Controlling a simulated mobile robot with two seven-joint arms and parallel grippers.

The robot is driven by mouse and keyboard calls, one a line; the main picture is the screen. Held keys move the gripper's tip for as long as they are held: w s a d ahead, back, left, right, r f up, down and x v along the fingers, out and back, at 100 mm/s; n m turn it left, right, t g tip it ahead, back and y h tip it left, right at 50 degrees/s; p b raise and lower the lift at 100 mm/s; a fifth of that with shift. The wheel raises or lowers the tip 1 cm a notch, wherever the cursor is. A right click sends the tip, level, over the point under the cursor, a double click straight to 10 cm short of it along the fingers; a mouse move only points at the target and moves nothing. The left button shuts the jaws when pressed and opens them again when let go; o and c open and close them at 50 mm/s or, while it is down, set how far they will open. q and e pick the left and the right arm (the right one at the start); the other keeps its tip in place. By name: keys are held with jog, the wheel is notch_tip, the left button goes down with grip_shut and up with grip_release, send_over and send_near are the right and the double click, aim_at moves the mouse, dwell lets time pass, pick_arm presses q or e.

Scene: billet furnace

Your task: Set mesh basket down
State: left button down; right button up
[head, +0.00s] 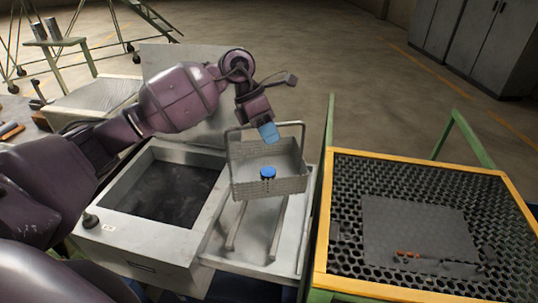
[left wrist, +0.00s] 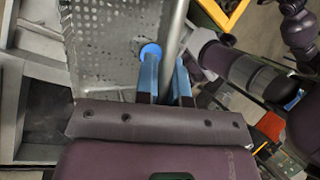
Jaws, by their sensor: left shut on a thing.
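The mesh basket (head: 291,185) is a light grey perforated box with a tall bar handle. My left gripper (head: 268,131) is shut on the handle bar; in the left wrist view its blue fingers (left wrist: 167,80) stand on either side of the bar. The basket is roughly level over a pale tray with two rails (head: 236,228). I cannot tell whether its bottom touches the rails. My right gripper is not in view.
An open tank with a dark inside (head: 165,188) and a pale rim is left of the railed tray. To the right stands a yellow-framed mesh table (head: 338,235) with a grey plate (head: 415,225) and small parts. Grey cabinets (head: 478,40) stand at the back right.

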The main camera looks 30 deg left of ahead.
pick_arm(q)
notch_tip(320, 180, down, 6)
jog(key=shift+f, duration=0.2)
jog(key=c, duration=1.2)
grip_release()
jog(key=shift+f, duration=0.15)
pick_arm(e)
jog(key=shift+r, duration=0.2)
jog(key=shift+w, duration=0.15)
pick_arm(q)
jog(key=shift+r, duration=0.2)
jog(key=shift+b+v, duration=0.45)
jog(key=shift+v, duration=5.4)
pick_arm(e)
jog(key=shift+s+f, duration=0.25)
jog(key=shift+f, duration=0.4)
